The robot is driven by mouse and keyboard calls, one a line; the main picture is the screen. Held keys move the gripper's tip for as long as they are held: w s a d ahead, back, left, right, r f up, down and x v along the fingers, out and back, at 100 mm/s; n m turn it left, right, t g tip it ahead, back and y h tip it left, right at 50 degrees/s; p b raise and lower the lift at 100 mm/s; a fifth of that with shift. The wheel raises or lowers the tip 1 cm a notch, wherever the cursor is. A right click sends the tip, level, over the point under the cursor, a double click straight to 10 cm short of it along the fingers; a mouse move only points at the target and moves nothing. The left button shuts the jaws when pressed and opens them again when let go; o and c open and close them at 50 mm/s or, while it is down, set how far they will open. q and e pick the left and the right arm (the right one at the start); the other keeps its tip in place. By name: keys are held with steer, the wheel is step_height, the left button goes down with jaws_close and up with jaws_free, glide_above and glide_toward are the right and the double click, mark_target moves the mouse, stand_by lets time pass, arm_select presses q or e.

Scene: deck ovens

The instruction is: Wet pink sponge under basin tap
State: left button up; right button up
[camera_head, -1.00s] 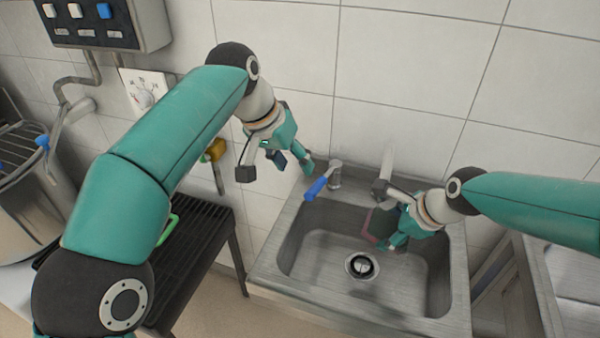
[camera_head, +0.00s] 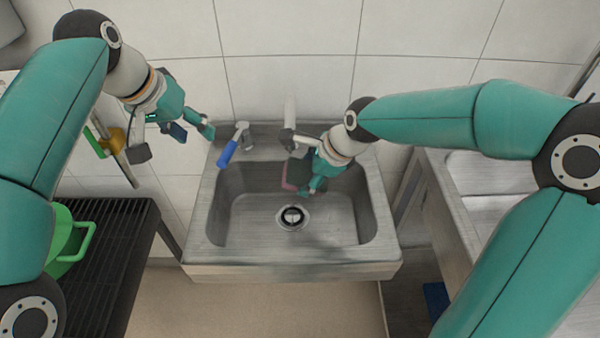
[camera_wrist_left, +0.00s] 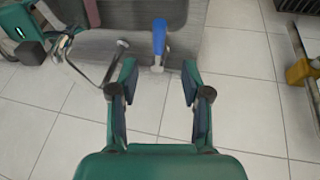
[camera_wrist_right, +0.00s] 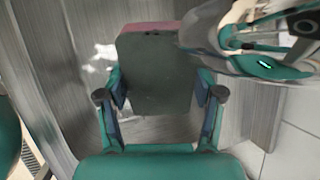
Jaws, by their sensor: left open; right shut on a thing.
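The pink sponge (camera_head: 293,173), with a dark face, is held in my right gripper (camera_head: 308,188) inside the steel basin (camera_head: 250,213). In the right wrist view its dark face (camera_wrist_right: 155,75) fills the space between the fingers, with a pink edge on top. The tap (camera_head: 290,112) rises at the back of the basin, just above my right gripper; whether the sponge is directly under its outlet is unclear. The tap's blue lever (camera_head: 228,152) is at the basin's back left corner. My left gripper (camera_head: 193,132) is open and empty, left of the lever; the left wrist view shows the lever (camera_wrist_left: 159,37) ahead, beyond the fingertips.
A black slatted rack (camera_head: 110,250) with a green container (camera_head: 68,240) stands left of the basin. A yellow item (camera_head: 107,147) is on a wall rail. A steel counter (camera_head: 490,205) lies to the right. The tiled wall is close behind.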

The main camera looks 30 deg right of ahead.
arm_select(q)
steer(key=c, duration=0.8)
steer(key=shift+d, duration=0.1)
jaws_close()
steer(key=s+d+m+g+h, duration=0.2)
steer(key=s+d+g+h, duration=0.15)
steer(key=s+d, duration=0.2)
steer(key=w+a+f+n+t+h, duration=0.1)
steer(key=w+a+f+n+h, duration=0.4)
steer(key=a, duration=0.3)
steer(key=w+a+f+n+t+h, duration=0.1)
steer(key=w+a+f+n+h, duration=0.25)
steer(key=w+a, duration=0.4)
glide_toward(233, 143)
steer(key=w, duration=0.2)
steer(key=s+d, duration=0.1)
steer(key=d, duration=0.1)
steer(key=shift+s+d+f, duration=0.3)
steer(key=shift+s+f, duration=0.05)
steer(key=shift+s, duration=0.05)
steer(key=shift+s+d+f, duration=0.1)
steer(key=shift+s+d, duration=0.2)
steer(key=shift+d, duration=0.05)
